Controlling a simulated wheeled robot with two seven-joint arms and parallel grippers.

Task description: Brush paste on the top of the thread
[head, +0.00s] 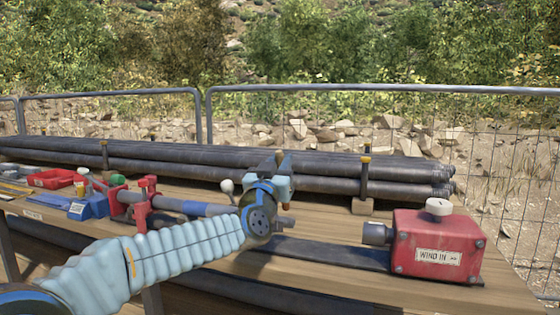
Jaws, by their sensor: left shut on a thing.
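My left gripper (283,180) is shut on what looks like a brush, mostly hidden behind the blue wrist. A small brown tip (286,205) shows below the fingers. A grey pipe (178,204) lies level, held in a red vise (141,203), and runs right behind my wrist. Its right end (285,221) shows just past the wrist, under the gripper. The thread is too small to make out, and I cannot tell whether the brush touches it. My right gripper is not in view.
A red box marked "WIND IN" (436,245) stands at the bench's right end, beside a dark strip (325,253). Stacked pipes (330,184) lie behind with upright posts. A red tray (52,179) and a blue box (88,206) are at the left. A wire fence stands beyond.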

